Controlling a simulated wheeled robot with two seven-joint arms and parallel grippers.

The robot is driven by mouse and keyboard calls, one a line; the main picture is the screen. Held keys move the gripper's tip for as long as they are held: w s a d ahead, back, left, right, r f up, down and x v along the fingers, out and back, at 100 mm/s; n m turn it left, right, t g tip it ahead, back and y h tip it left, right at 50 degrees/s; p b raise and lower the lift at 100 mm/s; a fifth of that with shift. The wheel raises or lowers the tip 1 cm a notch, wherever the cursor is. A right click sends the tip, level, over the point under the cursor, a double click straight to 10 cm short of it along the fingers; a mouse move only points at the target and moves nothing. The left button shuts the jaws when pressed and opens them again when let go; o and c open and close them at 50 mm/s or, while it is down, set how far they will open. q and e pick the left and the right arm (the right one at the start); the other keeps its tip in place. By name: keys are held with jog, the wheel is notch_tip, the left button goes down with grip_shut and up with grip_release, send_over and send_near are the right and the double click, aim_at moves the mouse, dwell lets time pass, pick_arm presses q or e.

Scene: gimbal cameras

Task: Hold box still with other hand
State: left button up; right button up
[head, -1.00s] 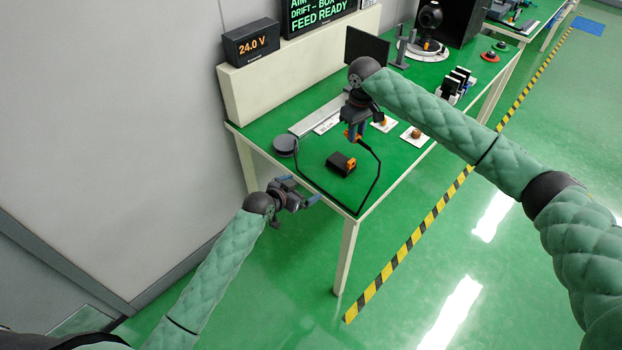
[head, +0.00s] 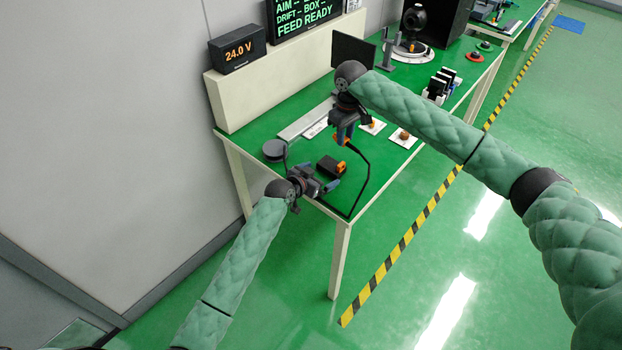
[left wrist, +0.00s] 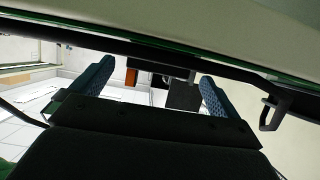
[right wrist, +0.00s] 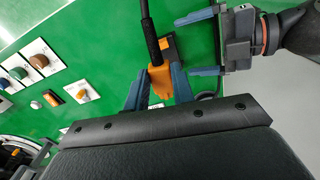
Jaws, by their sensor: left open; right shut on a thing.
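The small black box (head: 327,166), with an orange part on one end, lies near the table's front edge. It also shows in the right wrist view (right wrist: 170,48), partly hidden behind the cable. My left gripper (head: 322,179) is open beside the box, low at the table edge. In the right wrist view its two fingers (right wrist: 186,46) point at the box, one toward each side, apart from it as far as I can tell. In the left wrist view a dark block, probably the box (left wrist: 183,95), shows between the fingers. My right gripper (right wrist: 158,78) is shut on the orange plug (right wrist: 157,82) of a black cable.
The black cable (head: 367,180) loops over the front of the green table (head: 385,150). A dark round puck (head: 274,150) sits left of the box. White plates with knobs (head: 403,138) lie behind to the right. A 24.0 V display (head: 238,50) stands on the back ledge.

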aim_at(330, 167)
pick_arm(q)
jog(key=shift+x, duration=1.35)
jog(key=c, duration=1)
